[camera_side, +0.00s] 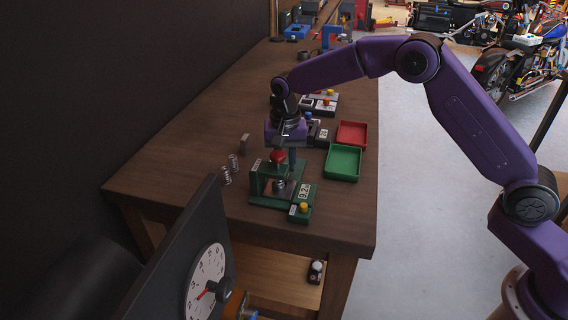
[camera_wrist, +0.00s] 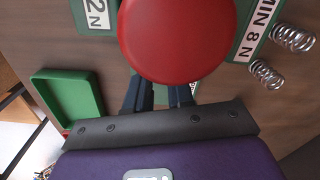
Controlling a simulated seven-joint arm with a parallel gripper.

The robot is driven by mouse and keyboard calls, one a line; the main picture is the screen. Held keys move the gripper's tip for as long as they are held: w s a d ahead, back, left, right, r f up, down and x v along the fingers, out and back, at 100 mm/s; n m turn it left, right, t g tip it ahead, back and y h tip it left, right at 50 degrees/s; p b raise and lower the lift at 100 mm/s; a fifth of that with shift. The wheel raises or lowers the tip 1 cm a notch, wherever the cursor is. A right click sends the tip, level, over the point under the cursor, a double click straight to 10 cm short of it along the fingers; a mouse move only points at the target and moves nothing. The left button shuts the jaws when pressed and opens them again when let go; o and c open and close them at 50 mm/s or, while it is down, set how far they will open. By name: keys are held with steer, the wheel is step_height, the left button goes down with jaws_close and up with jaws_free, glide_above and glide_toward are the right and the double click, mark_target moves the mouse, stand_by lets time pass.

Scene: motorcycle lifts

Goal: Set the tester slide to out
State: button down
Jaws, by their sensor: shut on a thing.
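The green tester (camera_side: 268,200) stands near the front of the bench, with a round red knob (camera_side: 277,156) above its base and a spring below the knob. A white display (camera_side: 305,194) on it reads about 8.2 N. In the wrist view the red knob (camera_wrist: 173,35) fills the top middle, beside a "MIN 8 N" label (camera_wrist: 262,28). My gripper (camera_side: 283,150) is at the knob from above. In the wrist view its two dark fingers (camera_wrist: 160,92) run in under the knob, which hides their tips; it is shut on the knob.
Two loose springs (camera_side: 229,170) stand left of the tester. A green tray (camera_side: 343,162) and a red tray (camera_side: 352,134) lie to its right. Another device with a yellow button (camera_side: 325,102) stands farther back. A dial gauge (camera_side: 208,283) is in the foreground.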

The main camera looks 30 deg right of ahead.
steer(key=w+d, duration=0.5)
steer(key=shift+w, duration=0.1)
steer(key=shift+d, duration=0.1)
steer(key=c, duration=1)
jaws_free()
steer(key=shift+r, duration=0.25)
step_height(320, 180, up, 17)
